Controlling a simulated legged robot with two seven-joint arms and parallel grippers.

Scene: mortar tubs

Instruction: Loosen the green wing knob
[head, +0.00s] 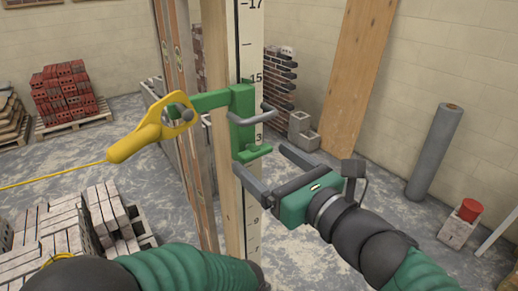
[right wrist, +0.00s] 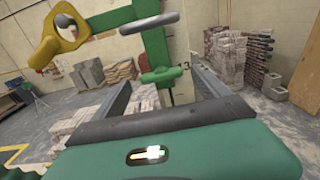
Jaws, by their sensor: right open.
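The green wing knob (head: 254,153) sits at the lower end of a green clamp bracket (head: 242,105) on an upright marked staff (head: 251,50). In the right wrist view the knob (right wrist: 165,75) appears between my finger tips, just beyond them. My right gripper (head: 268,166) is open and empty, a little below and to the right of the knob, apart from it in the head view. Its fingers also show in the right wrist view (right wrist: 160,84). My left arm shows at the bottom of the head view, but its gripper is not seen.
A yellow line clip (head: 150,132) with a yellow line hangs at the bracket's left arm. A grey bar (head: 265,112) crosses the bracket above the knob. Timber posts (head: 213,60) stand close behind. Brick stacks (head: 65,90) and a grey roll (head: 433,150) stand farther off.

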